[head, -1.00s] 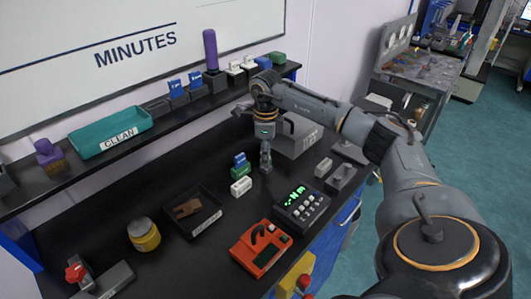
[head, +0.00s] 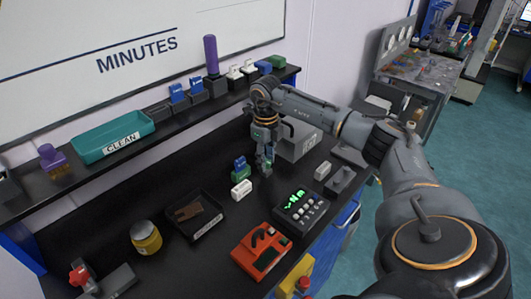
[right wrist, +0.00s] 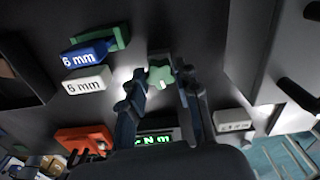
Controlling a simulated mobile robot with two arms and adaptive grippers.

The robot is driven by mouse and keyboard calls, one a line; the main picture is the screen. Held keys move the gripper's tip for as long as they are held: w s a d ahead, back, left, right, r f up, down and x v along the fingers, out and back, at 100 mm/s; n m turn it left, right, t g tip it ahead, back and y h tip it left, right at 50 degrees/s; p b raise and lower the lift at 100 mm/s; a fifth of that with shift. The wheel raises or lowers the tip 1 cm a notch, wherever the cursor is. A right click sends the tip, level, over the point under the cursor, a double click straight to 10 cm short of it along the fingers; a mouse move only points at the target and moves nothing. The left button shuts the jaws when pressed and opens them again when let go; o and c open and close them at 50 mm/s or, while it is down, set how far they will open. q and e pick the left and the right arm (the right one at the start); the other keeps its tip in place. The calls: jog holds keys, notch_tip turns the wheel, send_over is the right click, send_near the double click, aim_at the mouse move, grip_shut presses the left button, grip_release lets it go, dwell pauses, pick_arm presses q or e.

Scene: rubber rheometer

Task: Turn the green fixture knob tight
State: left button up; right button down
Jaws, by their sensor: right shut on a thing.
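The green knob (right wrist: 160,74) shows in the right wrist view as a small lobed green piece between my right gripper's fingers. My right gripper (right wrist: 162,88) is shut on it. In the head view my right gripper (head: 265,168) points down at the black bench, close in front of the grey box-like machine (head: 300,138). The knob is hidden by the fingers there, and I cannot tell how tight it is. My left gripper is not in view.
Blue, green and white (head: 241,189) size blocks stand just left of the gripper. A torque display with green digits (head: 297,206) and an orange device (head: 261,250) lie nearer. A black tray (head: 207,226) and yellow jar (head: 146,237) are further left.

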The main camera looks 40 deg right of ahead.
jog(key=m, duration=0.3)
jog(key=shift+r+p, duration=0.1)
jog(key=shift+p, duration=0.25)
jog(key=m, duration=0.2)
jog(key=shift+m+p, duration=0.4)
jog(key=shift+m, duration=1)
jog(key=c, duration=1.1)
grip_release()
